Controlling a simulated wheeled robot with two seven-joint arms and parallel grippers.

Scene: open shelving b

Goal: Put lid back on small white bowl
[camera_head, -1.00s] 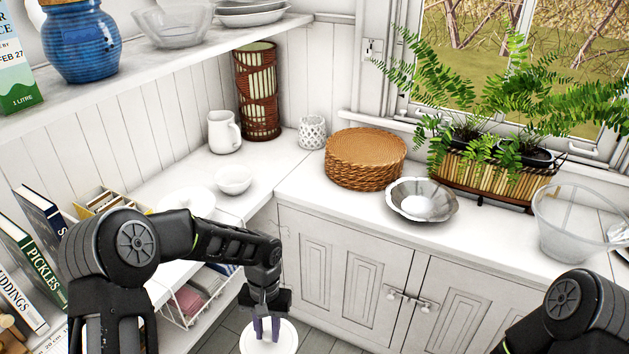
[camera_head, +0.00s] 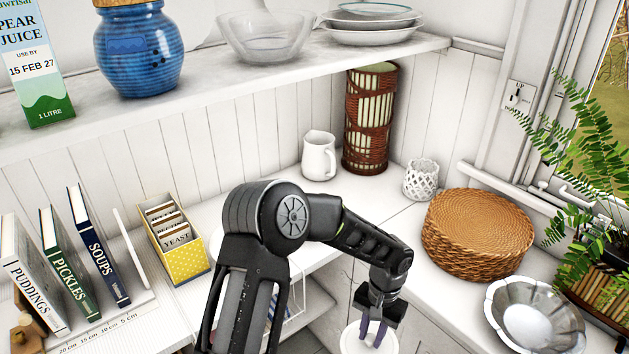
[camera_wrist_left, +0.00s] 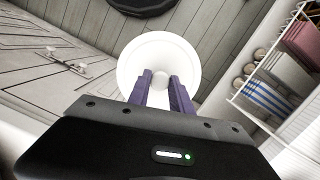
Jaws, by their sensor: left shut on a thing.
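My left gripper (camera_head: 374,335) is shut on the knob of a round white lid (camera_head: 352,344), low in front of the cupboards. The lid's lower edge is cut off by the frame in the head view. In the left wrist view the whole lid (camera_wrist_left: 158,50) shows, with its knob between the purple fingers (camera_wrist_left: 161,82) and the floor beyond. My right gripper is out of view.
The white jug (camera_head: 319,156), a wicker-wrapped cylinder (camera_head: 370,120) and a white lattice cup (camera_head: 421,179) stand at the back. Woven mats (camera_head: 478,232) and a metal bowl (camera_head: 535,318) are at right. Books (camera_head: 98,245) and a yellow box (camera_head: 174,238) are at left, under a shelf (camera_head: 200,90).

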